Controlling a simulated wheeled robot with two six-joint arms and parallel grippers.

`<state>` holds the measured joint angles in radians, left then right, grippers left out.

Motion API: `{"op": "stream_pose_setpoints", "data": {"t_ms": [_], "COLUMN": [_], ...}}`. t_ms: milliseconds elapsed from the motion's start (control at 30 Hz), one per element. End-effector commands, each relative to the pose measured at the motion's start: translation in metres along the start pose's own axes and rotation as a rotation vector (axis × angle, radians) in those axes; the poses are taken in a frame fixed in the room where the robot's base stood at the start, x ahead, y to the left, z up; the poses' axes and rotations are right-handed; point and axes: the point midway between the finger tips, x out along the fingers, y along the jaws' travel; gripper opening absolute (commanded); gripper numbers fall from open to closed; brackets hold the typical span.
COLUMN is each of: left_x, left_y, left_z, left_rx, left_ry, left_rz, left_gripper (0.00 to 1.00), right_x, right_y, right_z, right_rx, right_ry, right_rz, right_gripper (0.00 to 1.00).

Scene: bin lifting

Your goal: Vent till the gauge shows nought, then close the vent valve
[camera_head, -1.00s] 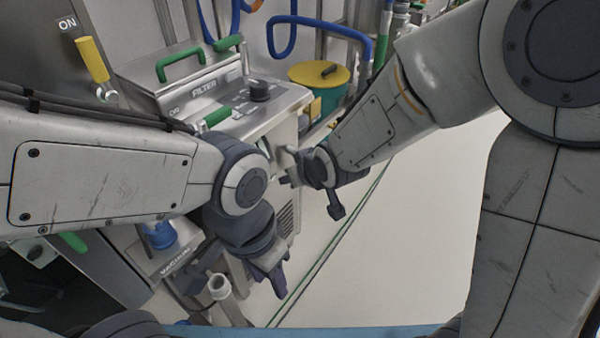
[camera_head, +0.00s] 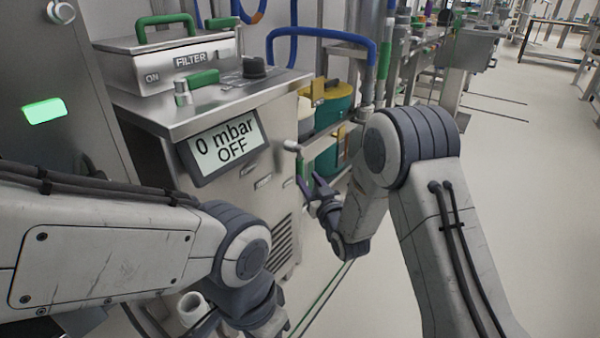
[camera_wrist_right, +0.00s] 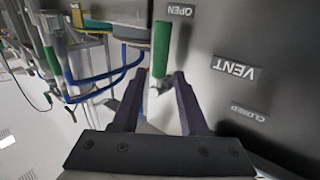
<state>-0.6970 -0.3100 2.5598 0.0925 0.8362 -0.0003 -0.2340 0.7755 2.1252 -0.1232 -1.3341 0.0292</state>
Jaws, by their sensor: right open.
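The gauge display (camera_head: 224,148) on the cabinet front reads "0 mbar OFF". The vent valve's green handle (camera_wrist_right: 162,48) shows in the right wrist view, beside the OPEN label (camera_wrist_right: 180,10) and away from the CLOSED label (camera_wrist_right: 248,113). In the head view the valve's pale knob end (camera_head: 291,146) sticks out at the cabinet's right side. My right gripper (camera_head: 309,181) is open just below and right of the valve. In the wrist view its fingers (camera_wrist_right: 160,76) point towards the handle, which lies in line with the gap. My left gripper (camera_head: 272,318) hangs low before the cabinet, its jaws unclear.
The filter box (camera_head: 165,62) with green handles sits on the cabinet top, near a black knob (camera_head: 255,67). A teal bin (camera_head: 340,105) stands behind the valve, with a blue pipe (camera_head: 325,35) above.

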Motion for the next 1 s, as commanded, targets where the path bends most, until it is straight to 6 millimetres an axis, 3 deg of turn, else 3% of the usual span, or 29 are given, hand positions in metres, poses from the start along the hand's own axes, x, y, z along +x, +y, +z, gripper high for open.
{"op": "stream_pose_setpoints", "data": {"t_ms": [200, 400, 800, 833, 900, 933, 1000], "left_x": [0.014, 0.020, 0.021, 0.021, 0.021, 0.021, 0.021], "left_y": [-0.001, -0.002, -0.002, -0.002, -0.002, -0.002, -0.002], "left_z": [0.001, 0.001, 0.001, 0.001, 0.001, 0.001, 0.001], "left_rx": [0.000, 0.000, 0.000, 0.000, 0.000, 0.000, 0.000], "left_ry": [0.000, 0.000, 0.000, 0.000, 0.000, 0.000, 0.000], "left_rz": [0.000, 0.000, 0.000, 0.000, 0.000, 0.000, 0.000], "left_gripper": [0.43, 0.43, 0.43, 0.43, 0.43, 0.43, 0.43], "right_x": [0.043, 0.068, 0.076, 0.076, 0.076, 0.076, 0.076], "right_y": [0.000, 0.000, 0.000, 0.000, 0.000, 0.000, 0.000], "right_z": [0.003, 0.002, 0.001, 0.001, 0.001, 0.001, 0.001], "right_rx": [0.000, 0.000, 0.000, 0.000, 0.000, 0.000, 0.000], "right_ry": [0.002, -0.001, -0.003, -0.003, -0.003, -0.003, -0.003], "right_rz": [0.000, 0.000, 0.000, 0.000, 0.000, 0.000, 0.000], "right_gripper": [0.43, 0.43, 0.43, 0.36, 0.09, 0.00, 0.00]}}
